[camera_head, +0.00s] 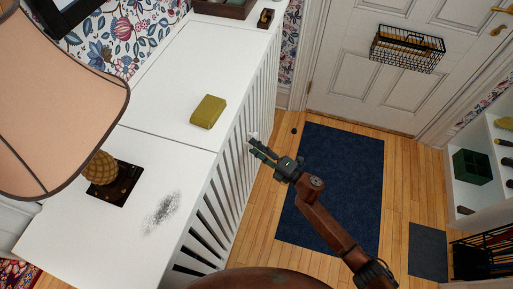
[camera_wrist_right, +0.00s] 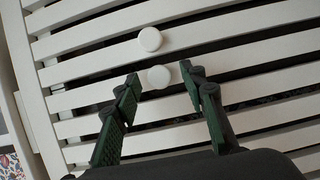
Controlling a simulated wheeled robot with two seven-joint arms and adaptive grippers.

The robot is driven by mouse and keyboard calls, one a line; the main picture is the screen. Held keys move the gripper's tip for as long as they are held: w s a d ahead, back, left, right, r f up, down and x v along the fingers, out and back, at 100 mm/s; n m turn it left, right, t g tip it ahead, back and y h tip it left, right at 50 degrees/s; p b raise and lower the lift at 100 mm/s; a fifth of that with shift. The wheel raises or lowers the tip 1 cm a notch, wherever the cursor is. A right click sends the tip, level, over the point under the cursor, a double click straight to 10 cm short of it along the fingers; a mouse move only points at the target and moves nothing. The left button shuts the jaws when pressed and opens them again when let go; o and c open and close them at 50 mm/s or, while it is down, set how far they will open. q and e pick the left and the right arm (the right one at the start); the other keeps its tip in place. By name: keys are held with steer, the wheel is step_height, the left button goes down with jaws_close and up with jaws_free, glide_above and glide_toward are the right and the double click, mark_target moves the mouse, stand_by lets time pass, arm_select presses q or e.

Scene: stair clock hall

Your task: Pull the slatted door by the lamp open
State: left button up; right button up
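The white slatted cabinet front (camera_head: 207,213) runs below the white cabinet top, and its near part is by the lamp (camera_head: 60,95). In the right wrist view the slats (camera_wrist_right: 250,60) fill most of the picture, with two round white knobs. One knob (camera_wrist_right: 159,77) lies between the fingertips of my right gripper (camera_wrist_right: 160,84); the other knob (camera_wrist_right: 150,39) is just beyond them. My right gripper (camera_head: 252,148) is open, at the slatted front. Whether its fingers touch the knob I cannot tell. The slatted front looks shut. My left gripper is not in view.
A yellow-green block (camera_head: 208,111) and a dark grey smudge (camera_head: 162,212) are on the cabinet top. A dark blue rug (camera_head: 340,180) covers the floor beside the cabinet. A white door with a wire basket (camera_head: 407,48) is at the back; shelves (camera_head: 485,150) stand right.

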jaws_close()
stand_by(0.4)
